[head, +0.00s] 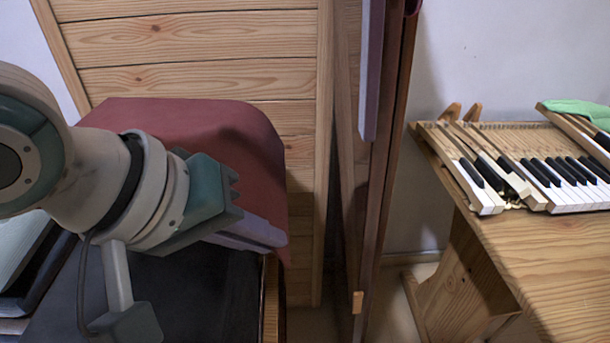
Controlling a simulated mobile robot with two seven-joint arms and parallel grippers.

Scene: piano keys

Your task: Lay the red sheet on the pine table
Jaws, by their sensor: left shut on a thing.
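The red sheet (205,120) is at the left, spread over a support whose shape it hides, with its right side hanging down. My left gripper (278,240) reaches in from the left across the sheet. It is shut on the red sheet near its lower right corner, and a bit of red shows at the fingertips. The pine table (545,235) stands at the right, apart from the sheet, with light wood grain on its top and leg. My right gripper is not in view.
Piano keys (570,178) in a wooden frame fill the back of the pine table, with a green cloth (580,110) at far right. The table's front is bare. A tall wooden panel (385,180) stands between. A dark surface (200,290) lies below my left arm.

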